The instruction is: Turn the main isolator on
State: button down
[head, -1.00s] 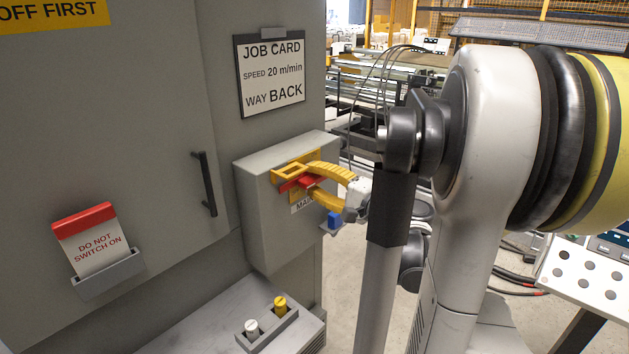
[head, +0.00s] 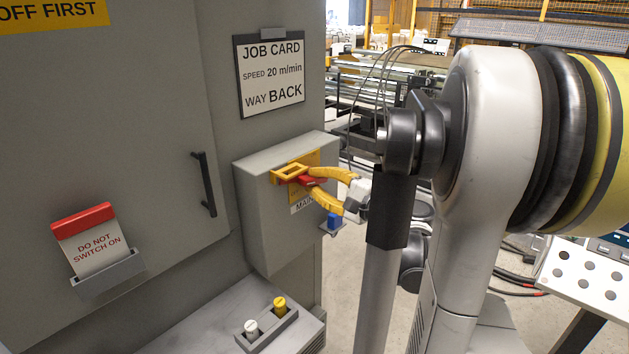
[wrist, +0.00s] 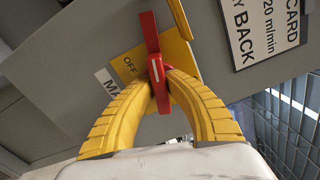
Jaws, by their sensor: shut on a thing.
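The main isolator is a grey box (head: 262,215) on the cabinet side, with a yellow plate and a red handle (head: 309,181). My gripper (head: 312,183) has two yellow fingers closed on the red handle from the right. In the wrist view the fingertips (wrist: 158,82) meet at the red handle (wrist: 150,35), one on each side. The yellow plate (wrist: 180,52) behind it shows the word OFF. The handle's upper arm stands clear above the fingertips. Any ON mark is hidden. A yellow open frame (head: 290,172) juts from the plate beside the handle.
A blue item (head: 334,221) sits on a small ledge just below my gripper. A job card (head: 271,75) hangs above the box. A red-topped DO NOT SWITCH ON card (head: 90,242) stands in a holder at left. White and yellow pegs (head: 280,305) stand below.

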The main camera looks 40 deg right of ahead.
jog(key=m, duration=1)
jog(key=shift+m, duration=2.4)
jog(key=c, duration=1.4)
grip_release()
jog(key=shift+s, duration=0.1)
